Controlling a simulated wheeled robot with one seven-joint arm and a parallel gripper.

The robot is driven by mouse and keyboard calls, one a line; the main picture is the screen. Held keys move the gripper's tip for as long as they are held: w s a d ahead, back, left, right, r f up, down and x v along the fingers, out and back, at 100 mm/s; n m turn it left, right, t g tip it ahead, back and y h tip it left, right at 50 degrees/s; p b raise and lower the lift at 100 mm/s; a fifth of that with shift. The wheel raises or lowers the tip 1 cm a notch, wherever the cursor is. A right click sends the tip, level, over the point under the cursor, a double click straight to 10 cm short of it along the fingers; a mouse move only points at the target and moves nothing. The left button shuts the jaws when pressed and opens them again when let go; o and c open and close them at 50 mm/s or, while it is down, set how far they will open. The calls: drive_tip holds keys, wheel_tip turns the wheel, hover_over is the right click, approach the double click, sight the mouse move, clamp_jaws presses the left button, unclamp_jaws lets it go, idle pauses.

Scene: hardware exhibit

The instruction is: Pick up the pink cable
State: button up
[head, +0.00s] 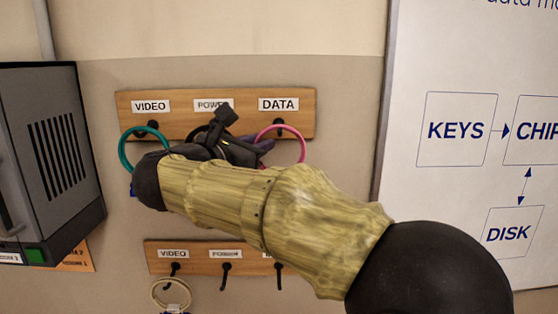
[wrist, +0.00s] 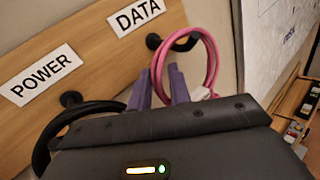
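The pink cable (head: 303,148) is a coiled loop hanging from the hook under the DATA label on the upper wooden board. It also shows in the wrist view (wrist: 212,62), hanging on the dark peg. My gripper (wrist: 160,84) has two purple fingers at the loop's left side. A gap shows between the fingers, and the loop's near side appears to run through it. The fingers do not look closed on the cable. In the head view my gripper (head: 265,146) is mostly hidden behind my arm, with a purple tip overlapping the loop's left edge.
The upper board (head: 300,99) also holds a teal cable (head: 123,148) under VIDEO and a black cable (wrist: 45,147) under POWER, close to my gripper. A lower board (head: 205,266) has hooks and a cream cable (head: 155,296). A grey cabinet (head: 50,150) stands left; a whiteboard (head: 440,60) is right.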

drive_tip(key=shift+c, duration=0.4)
clamp_jaws()
drive_tip(key=shift+s+r+b, duration=0.35)
drive_tip(key=shift+s+b, duration=0.05)
drive_tip(key=shift+b, duration=0.15)
drive_tip(key=s+r+b, duration=0.6)
drive_tip(key=s+r, duration=0.1)
drive_tip(key=s, duration=0.6)
drive_tip(key=shift+a+r, duration=0.2)
drive_tip(key=shift+s+a+f, duration=0.1)
